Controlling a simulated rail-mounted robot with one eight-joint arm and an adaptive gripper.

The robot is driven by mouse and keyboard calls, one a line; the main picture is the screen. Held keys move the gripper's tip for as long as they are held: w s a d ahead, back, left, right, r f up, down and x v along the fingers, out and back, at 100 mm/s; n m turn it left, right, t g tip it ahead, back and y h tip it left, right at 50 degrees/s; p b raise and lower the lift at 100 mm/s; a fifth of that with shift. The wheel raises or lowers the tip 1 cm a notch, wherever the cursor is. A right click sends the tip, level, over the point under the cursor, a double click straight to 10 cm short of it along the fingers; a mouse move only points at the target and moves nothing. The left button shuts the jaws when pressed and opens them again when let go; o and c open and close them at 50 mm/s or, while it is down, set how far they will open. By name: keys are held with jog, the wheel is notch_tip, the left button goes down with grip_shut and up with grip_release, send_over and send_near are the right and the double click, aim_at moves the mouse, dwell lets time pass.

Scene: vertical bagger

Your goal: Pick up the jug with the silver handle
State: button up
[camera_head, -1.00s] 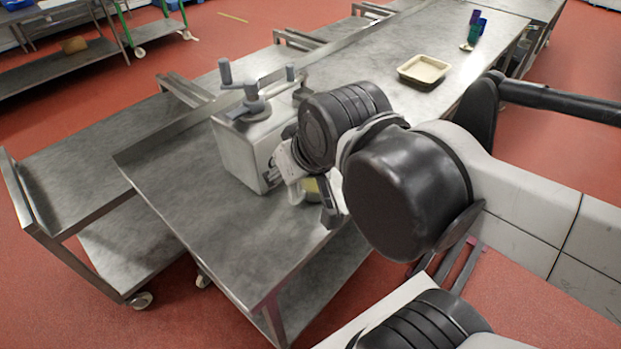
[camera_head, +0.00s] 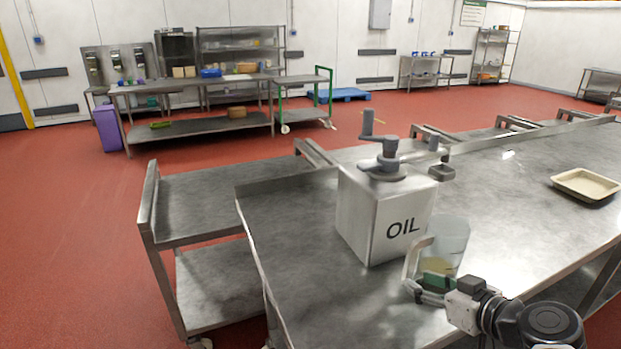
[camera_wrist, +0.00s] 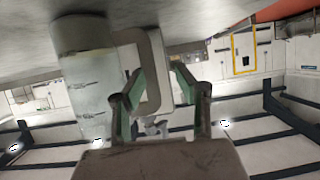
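The jug (camera_head: 452,240) is clear, with a pale silver handle (camera_head: 412,258) on its left and some yellowish content low inside. It appears upright on the steel table, in front of the oil box. My gripper (camera_head: 430,288) is low beside the jug at the handle, and partly covers the jug's lower part. In the wrist view, which looks upside down, the jug (camera_wrist: 85,75) is at the upper left. The handle (camera_wrist: 160,75) lies between the two green-padded fingers of my gripper (camera_wrist: 160,78). The fingers look spread, with no clear grip on the handle.
The white box marked OIL (camera_head: 375,222), with a grey crank pump on top, stands close behind and left of the jug. A beige tray (camera_head: 585,186) lies farther right on the steel table (camera_head: 320,290). The table's middle and front left are clear.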

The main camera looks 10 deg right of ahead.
aim_at(412, 273)
jog(key=shift+t, duration=0.3)
jog(key=shift+w+f+b, duration=0.5)
jog(key=shift+w+b, duration=0.05)
jog(key=shift+w, duration=0.5)
jog(key=shift+w+f+b, duration=0.45)
jog(key=shift+w+b, duration=0.15)
jog(key=shift+w, duration=0.5)
jog(key=shift+w+f+b, duration=0.5)
jog(key=shift+w+b, duration=0.05)
jog(key=shift+w, duration=0.5)
jog(key=shift+c, duration=0.3)
grip_shut()
